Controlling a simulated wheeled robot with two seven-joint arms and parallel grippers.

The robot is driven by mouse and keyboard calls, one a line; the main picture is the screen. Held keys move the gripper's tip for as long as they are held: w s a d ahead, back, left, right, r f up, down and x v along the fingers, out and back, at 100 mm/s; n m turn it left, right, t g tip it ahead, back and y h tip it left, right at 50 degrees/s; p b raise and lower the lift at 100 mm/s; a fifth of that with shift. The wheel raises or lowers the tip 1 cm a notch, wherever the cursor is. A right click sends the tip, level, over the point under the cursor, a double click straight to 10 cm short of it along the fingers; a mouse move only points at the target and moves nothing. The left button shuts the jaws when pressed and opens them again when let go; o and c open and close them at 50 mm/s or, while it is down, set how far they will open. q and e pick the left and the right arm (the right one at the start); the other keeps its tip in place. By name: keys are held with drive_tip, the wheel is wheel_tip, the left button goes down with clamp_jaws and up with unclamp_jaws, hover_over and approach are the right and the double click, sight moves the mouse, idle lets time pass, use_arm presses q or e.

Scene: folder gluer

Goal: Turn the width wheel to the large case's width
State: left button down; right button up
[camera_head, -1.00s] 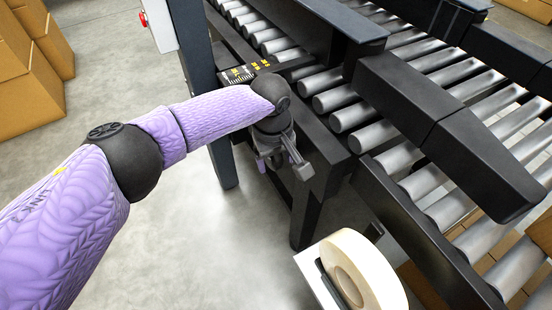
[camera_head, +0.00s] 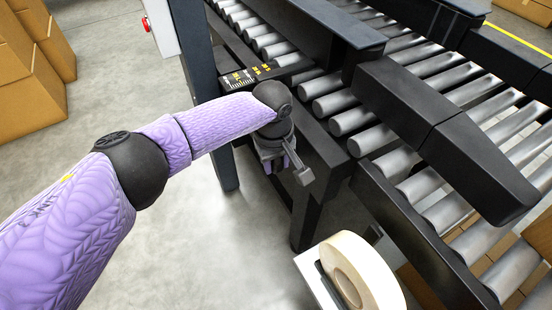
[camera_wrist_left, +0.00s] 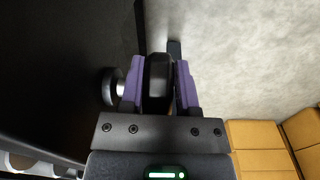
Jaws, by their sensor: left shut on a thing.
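My left gripper (camera_head: 283,168) is at the side of the roller conveyor's frame, with its purple fingers pointing down and partly hidden by my wrist. In the left wrist view the gripper (camera_wrist_left: 158,85) is shut on a black rounded part (camera_wrist_left: 157,78), seen nearly edge-on, which I take to be the width wheel. A small dark round knob with a pale shaft (camera_wrist_left: 111,88) is just left of the fingers. A black scale plate with yellow marks (camera_head: 250,74) lies on the frame above the gripper. My right gripper is not in view. The wheel's setting cannot be read.
Conveyor rollers (camera_head: 418,185) and black guide beams (camera_head: 445,130) fill the right side. A tape roll (camera_head: 365,275) stands at the bottom, below my gripper. Cardboard boxes (camera_head: 35,85) are stacked at the far left. The grey floor between is clear.

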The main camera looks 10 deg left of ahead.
use_arm(q)
drive_tip(key=shift+r+p, duration=0.2)
drive_tip(key=shift+p, duration=0.15)
drive_tip(key=shift+t+p, duration=0.3)
drive_tip(key=shift+p, duration=0.2)
drive_tip(key=p, duration=0.2)
drive_tip(key=shift+s+d+t+y+p, duration=0.1)
drive_tip(key=shift+t+y+p, duration=0.3)
drive_tip(key=shift+f+t+y+p, duration=0.2)
drive_tip(key=shift+t+y+p, duration=0.25)
drive_tip(key=shift+p, duration=0.45)
drive_tip(key=shift+f+t+y+p, duration=0.45)
drive_tip(key=shift+f+t+y, duration=0.1)
drive_tip(key=shift+t, duration=0.3)
drive_tip(key=shift+f+t+y, duration=0.15)
drive_tip(key=shift+t+y, duration=0.25)
drive_tip(key=shift+t, duration=0.3)
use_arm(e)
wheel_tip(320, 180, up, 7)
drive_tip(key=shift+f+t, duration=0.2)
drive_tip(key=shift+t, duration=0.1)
